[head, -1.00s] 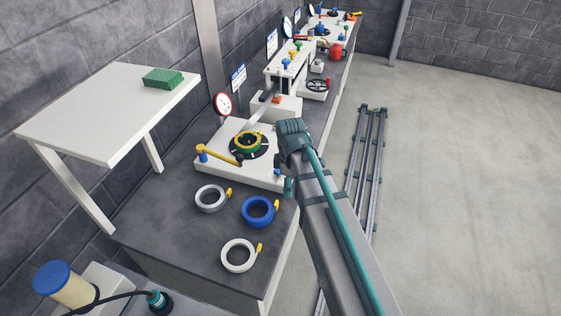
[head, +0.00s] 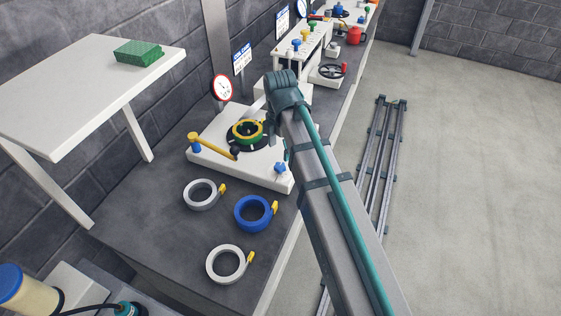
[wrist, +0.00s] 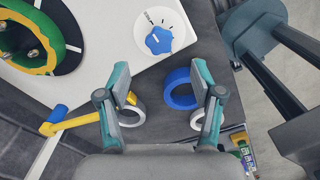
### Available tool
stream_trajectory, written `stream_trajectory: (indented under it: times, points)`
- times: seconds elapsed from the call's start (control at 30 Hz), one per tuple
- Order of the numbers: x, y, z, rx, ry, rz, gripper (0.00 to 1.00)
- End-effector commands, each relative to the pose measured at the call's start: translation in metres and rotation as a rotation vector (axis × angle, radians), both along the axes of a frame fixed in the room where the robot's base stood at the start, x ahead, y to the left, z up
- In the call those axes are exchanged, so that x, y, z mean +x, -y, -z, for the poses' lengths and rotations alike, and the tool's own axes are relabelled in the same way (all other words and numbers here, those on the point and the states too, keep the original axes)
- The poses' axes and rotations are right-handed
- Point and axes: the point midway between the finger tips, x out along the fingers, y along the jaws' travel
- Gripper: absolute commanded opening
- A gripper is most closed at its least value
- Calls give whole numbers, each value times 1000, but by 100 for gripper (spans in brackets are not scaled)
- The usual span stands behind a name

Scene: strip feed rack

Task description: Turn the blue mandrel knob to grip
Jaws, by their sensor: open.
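The blue star-shaped mandrel knob (wrist: 158,40) sits on a round white dial plate (wrist: 176,27) at the corner of the white machine base. A pale pointer mark shows on the knob; the dial lettering is too small to read. In the head view the knob (head: 280,167) is at the base's front right corner. My gripper (wrist: 162,84) is open and empty, its two teal fingers apart. In the wrist view the knob lies beyond the fingertips, between their lines, without visible contact. In the head view my arm hides most of the gripper.
A green and yellow ring (head: 248,131) sits on the base beside a yellow crank arm (head: 214,144). A blue coil (head: 255,213) and white coils (head: 203,194) lie on the dark bench. A raised white shelf (head: 75,95) stands left. Open floor lies right.

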Motion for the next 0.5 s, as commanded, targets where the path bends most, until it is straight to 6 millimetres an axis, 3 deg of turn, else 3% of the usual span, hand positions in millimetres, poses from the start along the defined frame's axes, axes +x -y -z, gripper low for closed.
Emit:
stream_trajectory:
  times: [0.3,0.5]
  points:
    - [-1,1,46,0,-2,1,66]
    - [0,0,65,-1,-1,1,66]
